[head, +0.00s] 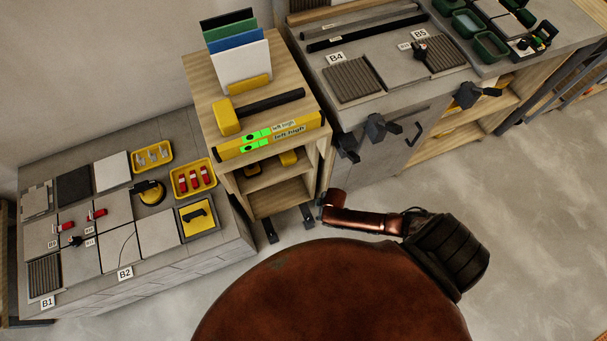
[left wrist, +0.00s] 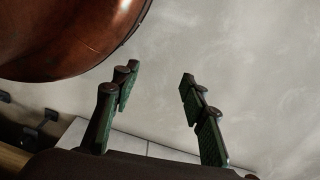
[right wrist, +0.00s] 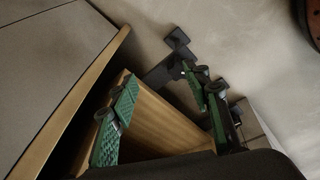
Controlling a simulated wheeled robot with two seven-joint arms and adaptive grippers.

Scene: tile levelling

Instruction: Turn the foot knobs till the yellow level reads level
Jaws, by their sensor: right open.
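The yellow level (head: 232,149) lies along the front edge of the wooden cabinet top (head: 200,75). Its green vials carry labels reading "left high". Dark feet (head: 270,231) show at the cabinet's base; I cannot make out their knobs clearly. In the right wrist view, my right gripper (right wrist: 158,92) is open and empty, with a wooden edge and dark foot-like parts (right wrist: 177,38) beyond it. My left gripper (left wrist: 155,90) is open and empty over the floor.
A yellow-headed mallet (head: 226,116) lies behind the level. A low tile bench (head: 225,255) stands left, a grey counter (head: 390,98) right. Dark bracket-like parts (head: 380,127) stick out at the counter's front. Floor (head: 540,200) at the right is clear.

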